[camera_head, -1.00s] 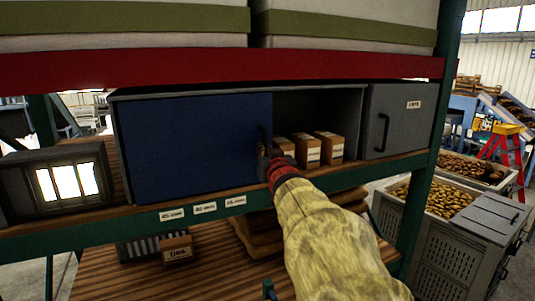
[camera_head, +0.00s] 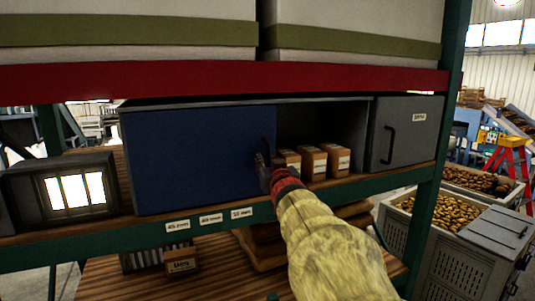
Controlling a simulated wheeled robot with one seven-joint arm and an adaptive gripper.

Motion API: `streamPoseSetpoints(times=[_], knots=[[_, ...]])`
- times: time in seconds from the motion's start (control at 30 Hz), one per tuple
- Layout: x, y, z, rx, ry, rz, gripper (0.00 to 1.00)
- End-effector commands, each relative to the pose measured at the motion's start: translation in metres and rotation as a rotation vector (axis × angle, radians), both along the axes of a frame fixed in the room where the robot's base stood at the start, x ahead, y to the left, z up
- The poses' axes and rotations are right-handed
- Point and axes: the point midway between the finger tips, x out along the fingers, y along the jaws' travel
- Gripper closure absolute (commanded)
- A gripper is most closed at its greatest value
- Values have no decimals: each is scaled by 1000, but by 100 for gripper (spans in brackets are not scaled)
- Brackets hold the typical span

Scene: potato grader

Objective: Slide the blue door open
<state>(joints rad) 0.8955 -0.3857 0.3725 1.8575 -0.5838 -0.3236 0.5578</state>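The blue door (camera_head: 198,155) is a flat panel covering the left part of a grey cabinet (camera_head: 360,112) on the shelf. To its right the cabinet is open, with several small cardboard boxes (camera_head: 313,162) inside. My gripper (camera_head: 264,160) is at the door's right edge, at about mid-height or lower. A dark upright piece, perhaps the door's handle, shows just above it. My red wrist and yellow sleeved arm hide part of the shelf edge. The fingers are small and dark against the door, so I cannot tell whether they grip anything.
A grey door with a black handle (camera_head: 389,145) closes the cabinet's right part. A grey box with a lit window (camera_head: 75,190) stands left of the cabinet. A red beam (camera_head: 230,78) runs above. Sacks and a small box (camera_head: 181,262) lie on the lower shelf. Potato crates (camera_head: 445,212) stand at right.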

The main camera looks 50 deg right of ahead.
Motion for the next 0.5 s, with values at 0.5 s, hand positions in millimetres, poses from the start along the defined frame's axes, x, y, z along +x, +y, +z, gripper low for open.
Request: streamPoseSetpoints(times=[0.5], knots=[[0,-1,77,-3,1,-1,74]])
